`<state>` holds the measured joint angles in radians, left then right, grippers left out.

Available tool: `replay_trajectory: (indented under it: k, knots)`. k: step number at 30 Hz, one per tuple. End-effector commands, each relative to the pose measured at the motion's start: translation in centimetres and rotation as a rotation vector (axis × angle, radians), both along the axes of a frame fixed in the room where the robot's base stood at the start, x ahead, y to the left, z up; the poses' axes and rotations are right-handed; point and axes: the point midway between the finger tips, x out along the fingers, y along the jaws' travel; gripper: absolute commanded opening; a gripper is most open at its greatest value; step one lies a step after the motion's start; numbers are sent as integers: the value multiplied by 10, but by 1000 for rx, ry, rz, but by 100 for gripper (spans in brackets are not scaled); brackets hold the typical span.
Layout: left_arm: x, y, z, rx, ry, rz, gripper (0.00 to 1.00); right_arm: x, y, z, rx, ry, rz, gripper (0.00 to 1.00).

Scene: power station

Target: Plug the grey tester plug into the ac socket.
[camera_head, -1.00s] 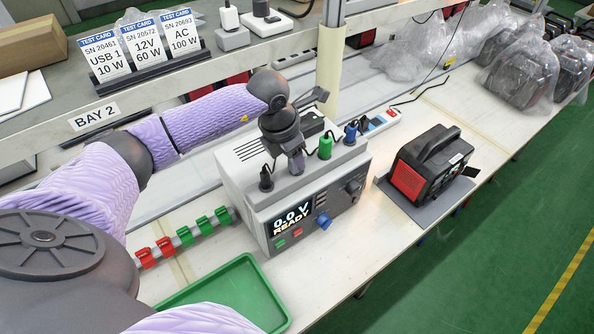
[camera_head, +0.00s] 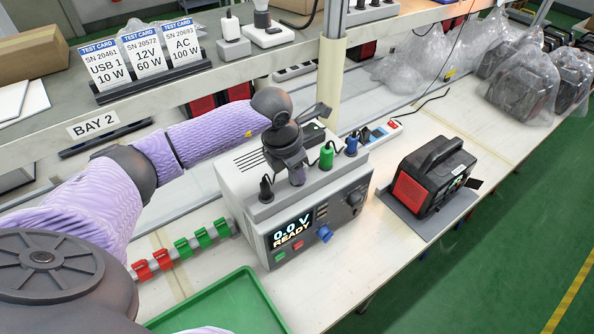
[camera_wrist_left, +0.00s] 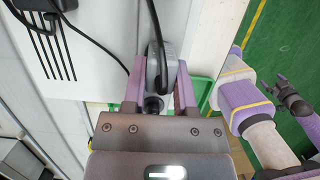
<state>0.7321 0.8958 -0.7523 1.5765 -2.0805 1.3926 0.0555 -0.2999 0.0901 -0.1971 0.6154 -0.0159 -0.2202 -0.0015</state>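The grey tester plug (camera_wrist_left: 161,74) with its black cable lies between the fingers of my left gripper (camera_wrist_left: 161,80) in the left wrist view, and both fingers appear to touch its sides. In the head view my left gripper (camera_head: 298,176) points down at the top front of the tester box (camera_head: 245,190) and hides the plug, between a black plug (camera_head: 266,190) and a green plug (camera_head: 327,155). The black and red power station (camera_head: 432,178) stands right of the tester; I cannot make out its ac socket. My right gripper (camera_wrist_left: 290,97) is small at the right of the left wrist view.
A blue plug (camera_head: 351,145) stands beside the green one. A green tray (camera_head: 225,300) lies in front of the tester, and red and green clips (camera_head: 182,248) line a rail on the left. A shelf (camera_head: 130,115) with test cards overhangs the back. The bench right of the power station is clear.

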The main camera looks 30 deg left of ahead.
Motion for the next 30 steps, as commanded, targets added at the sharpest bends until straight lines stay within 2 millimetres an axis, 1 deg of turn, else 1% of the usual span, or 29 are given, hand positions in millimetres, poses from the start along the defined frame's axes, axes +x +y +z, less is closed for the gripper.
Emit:
replay_trajectory:
  k: [8, 30]
  knots:
    - [0, 0, 2, 0, 0, 0, 0, 1, 0, 2, 0, -1, 0, 94]
    - [0, 0, 55, 0, -1, 0, 0, 3, -2, 43, -3, -9, 0, 94]
